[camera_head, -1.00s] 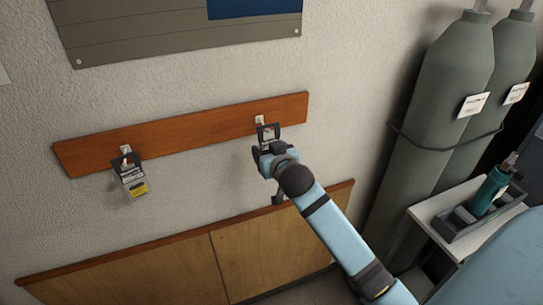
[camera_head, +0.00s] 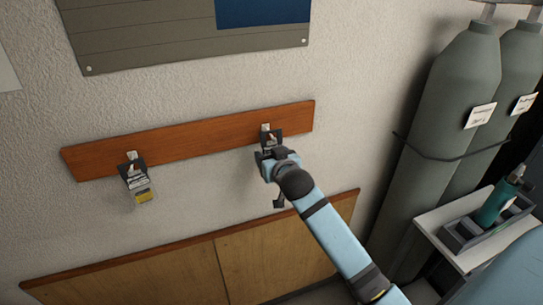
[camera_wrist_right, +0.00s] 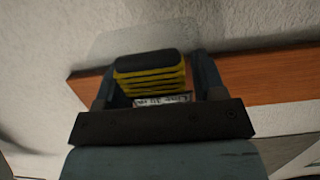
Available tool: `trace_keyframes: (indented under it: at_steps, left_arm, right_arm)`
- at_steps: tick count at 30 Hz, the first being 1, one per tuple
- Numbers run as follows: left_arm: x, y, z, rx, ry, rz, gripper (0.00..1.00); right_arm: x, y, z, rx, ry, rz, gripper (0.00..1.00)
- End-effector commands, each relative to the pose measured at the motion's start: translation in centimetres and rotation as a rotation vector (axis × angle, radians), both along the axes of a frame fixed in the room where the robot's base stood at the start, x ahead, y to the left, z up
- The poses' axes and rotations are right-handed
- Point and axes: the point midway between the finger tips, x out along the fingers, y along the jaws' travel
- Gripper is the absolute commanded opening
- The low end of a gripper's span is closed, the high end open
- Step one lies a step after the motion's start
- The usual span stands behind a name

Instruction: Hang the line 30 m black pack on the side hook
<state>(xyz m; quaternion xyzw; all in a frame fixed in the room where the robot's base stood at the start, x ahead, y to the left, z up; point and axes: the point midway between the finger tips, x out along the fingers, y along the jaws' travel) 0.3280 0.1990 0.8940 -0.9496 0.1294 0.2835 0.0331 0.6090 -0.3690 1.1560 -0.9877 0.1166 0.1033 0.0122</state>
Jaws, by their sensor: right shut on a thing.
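The line pack (camera_wrist_right: 150,72), a black and yellow bundle, sits between the two fingers of my right gripper (camera_wrist_right: 160,88) in the right wrist view. A strip of its printed label shows below it and a clear sheet stands beyond it. In the head view, my right gripper (camera_head: 264,157) is shut on this pack, whose dark header card (camera_head: 271,137) is at the right hook (camera_head: 265,127). The rest of the pack is hidden behind my gripper. I cannot tell if the card's hole is around the hook. My left gripper is out of view.
The wooden rail (camera_head: 190,137) carries both hooks on the wall. Another pack (camera_head: 137,185) with a yellow band hangs at the left hook. Grey cylinders (camera_head: 450,110) and a white stand (camera_head: 425,222) with a green bottle (camera_head: 497,203) are to the right.

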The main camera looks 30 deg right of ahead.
Motion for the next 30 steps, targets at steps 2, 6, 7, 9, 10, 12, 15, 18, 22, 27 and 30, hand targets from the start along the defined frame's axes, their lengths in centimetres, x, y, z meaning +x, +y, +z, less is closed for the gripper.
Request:
trace_keyframes:
  at_steps: [2,6,7,9,10,12,15,18,22,27,30]
  left_arm:
    - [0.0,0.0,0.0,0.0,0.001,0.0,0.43]
    - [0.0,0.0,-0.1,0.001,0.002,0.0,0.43]
    - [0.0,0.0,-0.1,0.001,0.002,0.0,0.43]
    - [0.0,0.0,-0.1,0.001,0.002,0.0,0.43]
    - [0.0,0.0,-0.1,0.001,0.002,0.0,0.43]
    - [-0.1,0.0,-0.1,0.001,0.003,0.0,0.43]
    - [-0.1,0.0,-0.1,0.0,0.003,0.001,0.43]
    - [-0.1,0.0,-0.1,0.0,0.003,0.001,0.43]
    - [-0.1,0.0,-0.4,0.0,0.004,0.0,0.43]
    - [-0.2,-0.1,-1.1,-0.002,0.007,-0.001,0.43]
    - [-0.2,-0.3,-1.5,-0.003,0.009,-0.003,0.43]
  right_arm:
    - [0.0,0.0,0.0,0.0,-0.001,0.0,0.38]
    - [0.0,0.0,0.0,0.0,0.0,0.0,0.68]
    - [0.0,0.0,0.0,0.0,0.0,0.0,0.75]
    - [0.0,0.0,0.0,0.0,0.0,0.0,0.91]
    - [0.0,0.0,0.0,0.0,0.0,0.0,0.93]
    - [0.0,0.0,0.0,0.0,0.0,0.0,0.93]
    - [0.0,0.0,0.0,0.0,0.0,0.0,0.93]
    - [-0.1,0.0,0.0,0.0,0.0,0.0,0.93]
    - [-1.1,0.3,0.1,0.001,0.001,0.0,0.93]
    - [-4.2,1.0,0.6,0.001,0.001,0.001,0.93]
    - [-6.5,1.6,1.1,0.002,-0.001,0.001,0.93]
